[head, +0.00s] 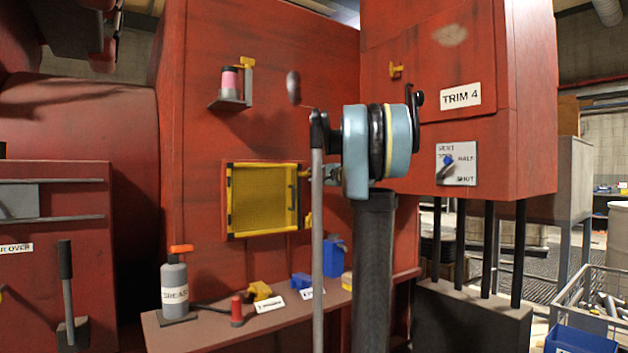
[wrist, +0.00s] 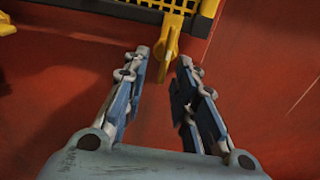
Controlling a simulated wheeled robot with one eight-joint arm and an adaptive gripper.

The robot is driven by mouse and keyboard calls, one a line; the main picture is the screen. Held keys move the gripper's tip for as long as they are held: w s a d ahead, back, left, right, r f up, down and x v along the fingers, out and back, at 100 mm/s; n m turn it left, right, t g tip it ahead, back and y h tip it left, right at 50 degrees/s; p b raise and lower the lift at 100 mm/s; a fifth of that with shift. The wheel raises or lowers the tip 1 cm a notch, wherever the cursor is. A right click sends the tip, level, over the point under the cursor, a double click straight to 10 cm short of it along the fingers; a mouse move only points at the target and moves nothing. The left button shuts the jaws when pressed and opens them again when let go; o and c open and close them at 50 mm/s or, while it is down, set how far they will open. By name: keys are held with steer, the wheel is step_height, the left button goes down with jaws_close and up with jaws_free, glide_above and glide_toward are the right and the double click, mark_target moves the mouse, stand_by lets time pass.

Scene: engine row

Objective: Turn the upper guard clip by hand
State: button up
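A yellow mesh guard (head: 264,199) in a dark and yellow frame sits on the red machine wall in the head view. Its mesh corner shows at the top of the wrist view (wrist: 150,5). A yellow clip (wrist: 172,38) stands at the guard's edge there; by my gripper's height in the head view, it appears to be the upper clip (head: 305,173). A lower yellow clip (head: 308,220) shows below. My gripper (wrist: 162,58) is open, with the clip's end at the gap between its fingertips. I cannot tell whether a finger touches it. In the head view my gripper (head: 320,173) is partly hidden.
A shelf (head: 200,335) below the guard holds a grease bottle (head: 174,288), a red-capped item (head: 237,310) and blue and yellow blocks. A pink spool (head: 230,82) sits on a bracket above. The TRIM 4 cabinet (head: 465,130) stands right of my arm.

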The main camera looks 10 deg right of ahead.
steer(key=v, duration=1)
steer(key=shift+s+d, duration=0.15)
steer(key=s+a+f+n+g, duration=0.4)
steer(key=s+a+f, duration=0.3)
steer(key=s+f, duration=0.5)
steer(key=s+a+f+n+g, duration=0.45)
steer(key=s+a+f, duration=0.4)
steer(key=f, duration=0.45)
steer(key=s+d+f+n+g+h, duration=0.2)
steer(key=s+d+f+h, duration=0.2)
steer(key=s+f, duration=0.7)
steer(key=s+d+f+n+g+h, duration=0.2)
steer(key=s+d+f+g+h, duration=0.1)
steer(key=s+f, duration=0.9)
steer(key=shift+d+f+n+h, duration=0.35)
steer(key=shift+d+f+h, duration=0.1)
steer(key=shift+d, duration=0.25)
steer(key=shift+g, duration=0.25)
